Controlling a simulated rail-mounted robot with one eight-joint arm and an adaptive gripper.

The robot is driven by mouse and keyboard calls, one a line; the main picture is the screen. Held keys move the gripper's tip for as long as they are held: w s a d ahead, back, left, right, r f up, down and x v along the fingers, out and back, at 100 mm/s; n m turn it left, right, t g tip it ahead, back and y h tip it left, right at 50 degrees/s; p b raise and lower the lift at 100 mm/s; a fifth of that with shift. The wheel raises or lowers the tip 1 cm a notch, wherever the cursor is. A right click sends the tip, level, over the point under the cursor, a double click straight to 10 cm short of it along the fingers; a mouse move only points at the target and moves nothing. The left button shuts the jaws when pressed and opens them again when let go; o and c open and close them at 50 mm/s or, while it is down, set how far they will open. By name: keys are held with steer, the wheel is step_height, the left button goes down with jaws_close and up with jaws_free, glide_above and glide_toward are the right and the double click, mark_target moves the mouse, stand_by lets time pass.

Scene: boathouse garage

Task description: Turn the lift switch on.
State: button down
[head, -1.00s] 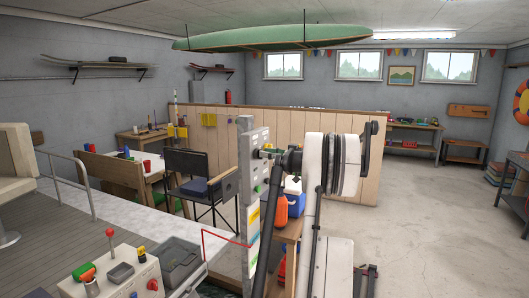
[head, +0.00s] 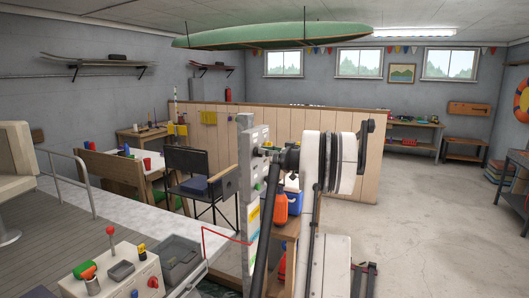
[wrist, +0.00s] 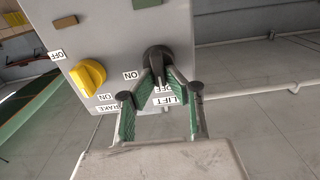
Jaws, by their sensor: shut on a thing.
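The lift switch (wrist: 157,53) is a black rotary knob on a grey control box, with a LIFT label below it in the wrist view. An ON label lies to its left and an OFF label just below it. Its handle points down in the picture, towards OFF. My gripper (wrist: 159,77) has its two green-padded fingers closed on the handle from both sides, hiding part of it. In the head view my gripper (head: 271,153) is at the upper part of the upright grey panel (head: 246,150), its fingers too small to make out.
A yellow brake knob (wrist: 88,77) with its own ON and OFF labels sits left of the lift switch. A control console (head: 112,275) with a red-knobbed lever stands at the front left. An orange bottle (head: 281,208) stands behind my arm. The floor at right is open.

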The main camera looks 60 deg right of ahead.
steer(key=shift+m, duration=0.3)
steer(key=shift+d+f+m+b, duration=0.15)
steer(key=shift+m+b, duration=1.05)
steer(key=shift+m, duration=1.65)
steer(key=shift+d+f+m+b, duration=0.2)
steer(key=shift+m+b, duration=1)
steer(key=shift+m, duration=1.7)
steer(key=shift+d+f+m+b, duration=0.15)
steer(key=shift+m+b, duration=1.05)
steer(key=shift+m, duration=1.65)
steer(key=c, duration=1.8)
jaws_free()
steer(key=shift+o, duration=0.2)
steer(key=shift+s, duration=0.1)
steer(key=s, duration=1.1)
steer(key=shift+s+d, duration=0.2)
steer(key=shift+s, duration=0.2)
